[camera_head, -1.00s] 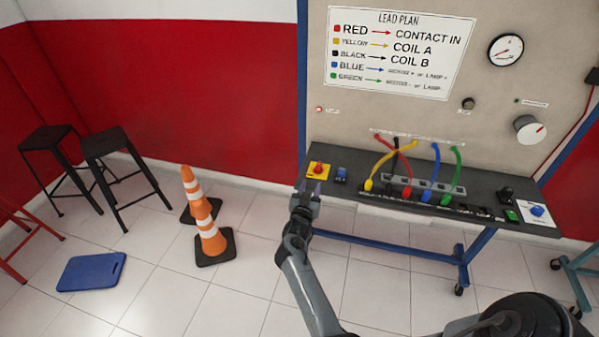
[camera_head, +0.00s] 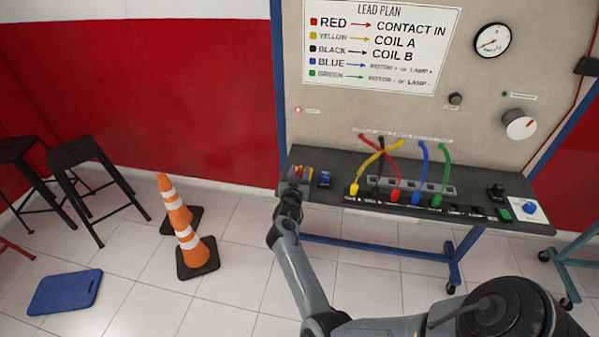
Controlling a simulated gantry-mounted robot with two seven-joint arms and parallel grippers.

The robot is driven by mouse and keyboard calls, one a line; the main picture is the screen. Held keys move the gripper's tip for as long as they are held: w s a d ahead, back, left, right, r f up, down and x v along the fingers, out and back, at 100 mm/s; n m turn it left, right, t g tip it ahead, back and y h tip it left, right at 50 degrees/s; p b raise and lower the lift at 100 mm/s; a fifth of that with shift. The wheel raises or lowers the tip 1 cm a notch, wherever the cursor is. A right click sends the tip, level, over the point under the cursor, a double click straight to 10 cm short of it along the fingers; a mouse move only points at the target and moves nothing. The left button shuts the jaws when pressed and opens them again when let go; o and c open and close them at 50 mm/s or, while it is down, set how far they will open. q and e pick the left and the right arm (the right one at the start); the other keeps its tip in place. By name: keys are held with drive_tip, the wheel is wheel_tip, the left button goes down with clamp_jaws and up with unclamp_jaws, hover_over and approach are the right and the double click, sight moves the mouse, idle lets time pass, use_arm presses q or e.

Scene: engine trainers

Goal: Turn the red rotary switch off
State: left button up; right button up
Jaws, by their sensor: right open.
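The red rotary switch (camera_head: 299,169) is a small red knob on a yellow plate (camera_head: 308,171) at the left end of the dark bench top. It is partly hidden by my right gripper (camera_head: 295,175), and its turn position is too small to tell. My right gripper is open at the switch, with its fingers overlapping the knob in this view. I cannot tell whether they touch the knob. My left gripper is not in view.
A blue switch (camera_head: 325,178) sits just right of the yellow plate. Coloured leads (camera_head: 398,170) plug into the bench below the upright panel (camera_head: 400,110). A small red light (camera_head: 298,110) glows on the panel.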

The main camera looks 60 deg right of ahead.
drive_tip(key=shift+a+f, duration=0.1)
clamp_jaws()
drive_tip(key=shift+s+p, duration=0.15)
drive_tip(key=shift+p, duration=0.3)
drive_tip(key=n+t+p, duration=0.1)
drive_tip(key=n+t+y+p, duration=0.1)
drive_tip(key=t+p, duration=0.1)
drive_tip(key=shift+s+d+r+n+t+y, duration=0.2)
drive_tip(key=shift+s+r+n+t+y, duration=0.1)
drive_tip(key=shift+n+y, duration=0.1)
drive_tip(key=shift+w+f+n+t+y+p, duration=0.1)
drive_tip(key=shift+f+n+t+y+p, duration=0.15)
drive_tip(key=shift+n+t+y+p, duration=0.6)
drive_tip(key=shift+t, duration=0.25)
unclamp_jaws()
